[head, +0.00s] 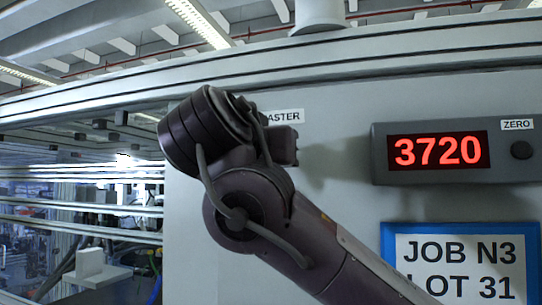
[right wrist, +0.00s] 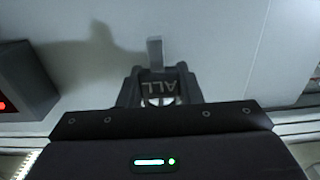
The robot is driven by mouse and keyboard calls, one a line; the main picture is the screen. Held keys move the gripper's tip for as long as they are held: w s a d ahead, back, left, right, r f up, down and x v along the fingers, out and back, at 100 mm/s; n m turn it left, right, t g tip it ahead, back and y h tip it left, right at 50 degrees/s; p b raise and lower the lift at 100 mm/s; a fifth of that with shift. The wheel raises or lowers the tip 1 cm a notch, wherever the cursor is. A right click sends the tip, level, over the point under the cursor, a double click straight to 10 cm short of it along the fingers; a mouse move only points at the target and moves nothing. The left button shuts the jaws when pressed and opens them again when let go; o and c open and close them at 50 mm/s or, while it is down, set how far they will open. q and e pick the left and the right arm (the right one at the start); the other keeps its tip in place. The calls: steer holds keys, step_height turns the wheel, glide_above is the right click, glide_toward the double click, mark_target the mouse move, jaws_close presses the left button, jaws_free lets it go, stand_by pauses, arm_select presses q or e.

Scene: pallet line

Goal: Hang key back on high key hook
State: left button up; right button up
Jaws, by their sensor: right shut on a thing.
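My right arm rises from the lower right in the head view, and its gripper (head: 284,146) is up at the wall panel beside a label ending in "ASTER" (head: 284,116). In the right wrist view the right gripper (right wrist: 159,85) is shut on the key, whose tag (right wrist: 168,87) shows the letters "ALL" between the fingers. A small light grey upright piece (right wrist: 155,52) stands just beyond the tag, against the panel. I cannot tell whether it is the hook or part of the key. The wrist hides the key in the head view. My left gripper is not in view.
A grey display box with red "3720" (head: 438,151) and a "ZERO" button (head: 521,150) juts from the panel to the right. Below it hangs a blue-framed sign, "JOB N3 LOT 31" (head: 459,267). The panel (head: 340,110) between arm and display is bare.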

steer(key=shift+s+a+b, duration=0.1)
steer(key=shift+s+b, duration=0.3)
steer(key=shift+b, duration=0.15)
stand_by(0.9)
steer(key=shift+f+b, duration=0.1)
steer(key=shift+b, duration=0.2)
stand_by(0.5)
stand_by(0.3)
steer(key=o, duration=1.6)
steer(key=shift+s, duration=0.1)
steer(key=shift+b+v, duration=1.9)
steer(key=shift+v, duration=2.55)
